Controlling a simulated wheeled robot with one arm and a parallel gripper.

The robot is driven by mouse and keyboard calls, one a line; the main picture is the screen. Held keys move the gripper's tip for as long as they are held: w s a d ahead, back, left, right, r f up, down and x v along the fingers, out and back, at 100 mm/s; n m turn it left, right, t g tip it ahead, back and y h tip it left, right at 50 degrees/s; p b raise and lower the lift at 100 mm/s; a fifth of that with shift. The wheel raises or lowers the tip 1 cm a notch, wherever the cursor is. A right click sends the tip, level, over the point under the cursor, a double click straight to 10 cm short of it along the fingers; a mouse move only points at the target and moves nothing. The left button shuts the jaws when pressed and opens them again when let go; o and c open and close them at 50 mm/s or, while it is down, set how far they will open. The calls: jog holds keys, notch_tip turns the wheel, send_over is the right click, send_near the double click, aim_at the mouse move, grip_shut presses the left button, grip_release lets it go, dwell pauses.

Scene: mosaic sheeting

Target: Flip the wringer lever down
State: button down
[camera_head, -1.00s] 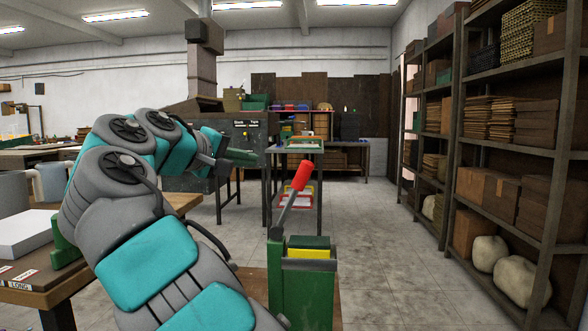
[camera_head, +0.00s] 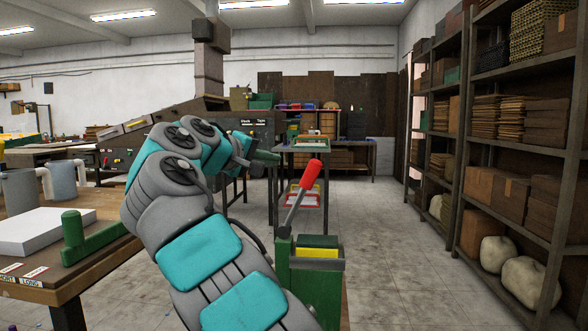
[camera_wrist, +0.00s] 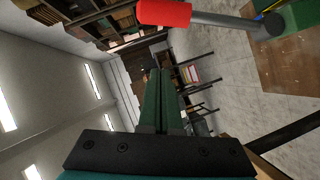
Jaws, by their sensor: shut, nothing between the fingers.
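The wringer lever, with its red grip (camera_head: 311,174) and grey rod, stands raised and leans up to the right from the green wringer box (camera_head: 315,285) with a yellow insert. My gripper (camera_head: 274,157) is to the left of the red grip and a little higher in the head view, apart from it. Its green fingers (camera_wrist: 160,72) are together with nothing between them. In the wrist view the red grip (camera_wrist: 164,13) is at the top edge, beyond and to the side of the fingertips, with the rod running right to its pivot.
A wooden table (camera_head: 60,284) at the left holds a white block (camera_head: 45,232), a green bracket (camera_head: 85,235) and grey mugs (camera_head: 62,180). Shelving (camera_head: 500,150) with boxes lines the right. The floor (camera_head: 390,260) between wringer and shelves is clear.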

aim_at(304, 182)
jog(key=shift+w+d+f+b, duration=0.25)
jog(key=shift+d+f+b, duration=0.1)
jog(key=shift+d, duration=0.5)
jog(key=shift+w+d+f+b, duration=0.3)
jog(key=shift+d+f, duration=0.1)
jog(key=shift+d, duration=0.45)
jog(key=shift+w+d+f+b, duration=0.25)
jog(key=shift+d+f+b, duration=0.1)
jog(key=shift+d, duration=0.5)
jog(key=shift+d+f+m+y+b, duration=0.2)
jog(key=shift+d+m+b, duration=0.1)
jog(key=shift+d+b, duration=0.3)
jog(key=shift+d+f+m+y+b, duration=0.2)
jog(key=shift+d+m+b, duration=0.1)
jog(key=shift+d+b, duration=0.2)
jog(key=d+f+m+g+y+b, duration=0.1)
jog(key=d+f+m+y+b, duration=0.4)
jog(key=d+f+b, duration=0.4)
jog(key=shift+s+d+f+m+y+b, duration=0.25)
jog(key=shift+d+m+y+b, duration=0.15)
jog(key=shift+d+m+b, duration=0.55)
jog(key=shift+a+f, duration=0.1)
jog(key=shift+a, duration=0.2)
